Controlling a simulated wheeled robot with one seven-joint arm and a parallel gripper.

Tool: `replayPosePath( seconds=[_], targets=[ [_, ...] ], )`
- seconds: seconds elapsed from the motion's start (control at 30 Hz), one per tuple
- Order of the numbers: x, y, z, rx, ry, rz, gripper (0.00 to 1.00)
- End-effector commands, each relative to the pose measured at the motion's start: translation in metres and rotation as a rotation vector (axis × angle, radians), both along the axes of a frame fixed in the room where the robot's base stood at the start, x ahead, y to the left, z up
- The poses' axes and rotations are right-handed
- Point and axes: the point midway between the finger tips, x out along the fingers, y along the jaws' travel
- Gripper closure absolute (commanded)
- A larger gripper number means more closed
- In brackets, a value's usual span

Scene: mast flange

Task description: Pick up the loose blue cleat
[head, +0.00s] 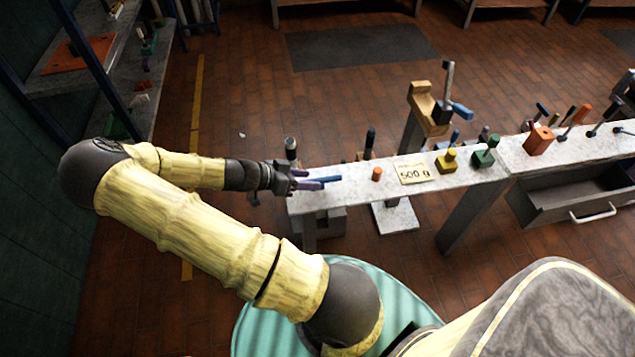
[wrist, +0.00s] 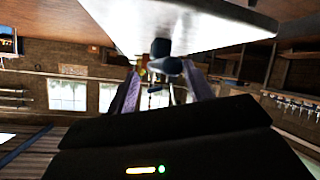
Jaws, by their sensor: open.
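The blue cleat (head: 328,179) is at the left end of the long grey bench top, right at my fingertips in the head view. In the wrist view a dark blue piece, seemingly the cleat (wrist: 165,66), shows between the ends of my two purple fingers, by the underside or edge of the pale slab. My gripper (head: 312,184) reaches in from the left at about bench-top height. In the wrist view my gripper (wrist: 163,75) is open, with a finger on each side of the blue piece. Whether either finger touches it I cannot tell.
The bench top (head: 345,192) carries an orange piece (head: 377,174), a "500 g" card (head: 413,174), a yellow block (head: 446,161) and a green block (head: 484,155). A wooden clamp-like post (head: 428,112) rises behind. An open drawer (head: 570,195) hangs at right.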

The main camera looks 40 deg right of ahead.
Motion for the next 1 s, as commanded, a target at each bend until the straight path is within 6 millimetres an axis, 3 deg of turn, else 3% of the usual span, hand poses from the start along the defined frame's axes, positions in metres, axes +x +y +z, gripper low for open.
replayPosePath(
  seconds=[0.13,0.67,0.9,1.0],
  targets=[
    [-0.0054,-0.0110,-0.0066,0.000,0.001,-0.002,0.49],
    [-0.0056,-0.0123,-0.0065,0.000,0.001,-0.003,0.49],
    [-0.0056,-0.0123,-0.0066,0.000,0.001,-0.003,0.96],
    [-0.0055,-0.0121,-0.0067,0.000,0.000,-0.002,1.00]
  ],
)
